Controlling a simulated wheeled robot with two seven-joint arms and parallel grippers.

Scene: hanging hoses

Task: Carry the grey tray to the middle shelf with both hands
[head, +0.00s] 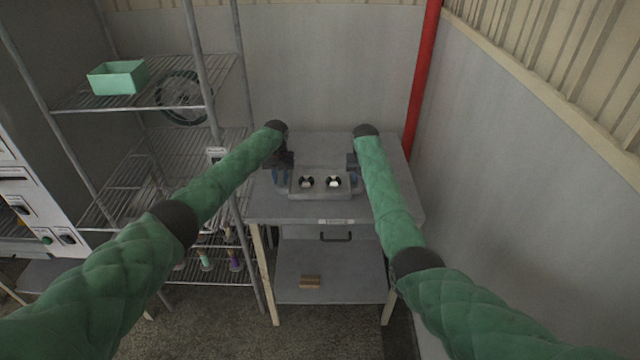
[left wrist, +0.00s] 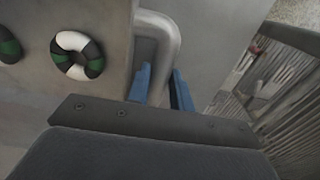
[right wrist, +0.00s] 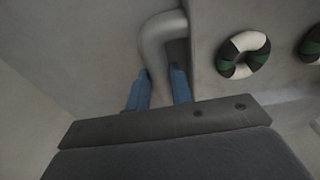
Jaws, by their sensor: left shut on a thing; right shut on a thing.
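The grey tray (head: 320,193) is at the table top's middle and looks level; whether it touches the table is hard to tell. It holds two black, white and green rings, the left one (head: 306,182) and the right one (head: 333,182). My left gripper (head: 281,176) is shut on the tray's left handle, a grey bar (left wrist: 165,35) between its blue fingers (left wrist: 162,88). My right gripper (head: 354,178) is shut on the right handle (right wrist: 155,40), between its blue fingers (right wrist: 160,90). The middle shelf (head: 125,165) is a wire shelf in the rack left of the table.
The top shelf holds a green bin (head: 118,77) and a wheel-like round thing (head: 184,97). Rack posts (head: 207,75) stand between table and shelves. Bottles (head: 234,260) stand low in the rack. A red pipe (head: 422,75) and wall bound the right. A brown block (head: 310,282) lies below the table top (head: 285,209).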

